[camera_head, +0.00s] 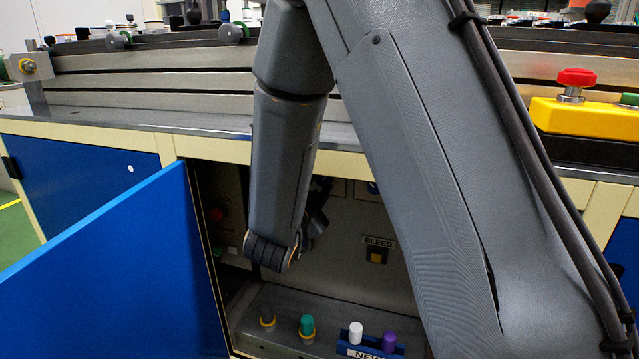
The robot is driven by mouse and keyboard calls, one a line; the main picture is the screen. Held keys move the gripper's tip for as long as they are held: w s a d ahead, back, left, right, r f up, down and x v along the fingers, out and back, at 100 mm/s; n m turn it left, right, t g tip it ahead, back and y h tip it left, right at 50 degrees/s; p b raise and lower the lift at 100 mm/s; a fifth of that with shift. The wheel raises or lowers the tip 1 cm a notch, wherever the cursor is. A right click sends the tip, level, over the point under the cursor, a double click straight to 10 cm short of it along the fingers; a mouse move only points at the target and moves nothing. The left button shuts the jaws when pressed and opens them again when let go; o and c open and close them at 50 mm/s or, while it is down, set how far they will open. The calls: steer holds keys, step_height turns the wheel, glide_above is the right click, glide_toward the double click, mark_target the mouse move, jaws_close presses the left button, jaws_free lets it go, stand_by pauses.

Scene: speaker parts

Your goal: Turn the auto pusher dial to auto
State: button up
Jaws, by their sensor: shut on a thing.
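My arm reaches down into an open cabinet under the bench. Its wrist hides much of my gripper (319,206), which shows as a dark shape just right of the wrist, close to the cabinet's back panel (335,254). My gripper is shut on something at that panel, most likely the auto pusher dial. The dial, its label and its setting are hidden behind the gripper and arm.
A blue door (115,275) stands open at left. A square yellow button (376,257) sits under a BLEED label (379,242). Green (307,325), white (356,333) and purple (389,341) knobs stand below. A red button (576,79) tops a yellow box (585,117).

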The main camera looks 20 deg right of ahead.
steer(key=n+p, duration=0.4)
steer(key=p, duration=0.1)
steer(key=shift+s+r+n+p, duration=0.1)
steer(key=shift+n+p, duration=0.2)
steer(key=shift+p, duration=0.1)
steer(key=n+p, duration=0.4)
steer(key=p, duration=0.1)
steer(key=shift+n, duration=0.3)
steer(key=n+p, duration=0.4)
steer(key=shift+n+p, duration=1.55)
steer(key=shift+n, duration=0.55)
steer(key=o, duration=1)
steer(key=shift+o, duration=0.2)
steer(key=v, duration=0.7)
steer(key=shift+s+a+p, duration=0.2)
steer(key=shift+s+p, duration=0.1)
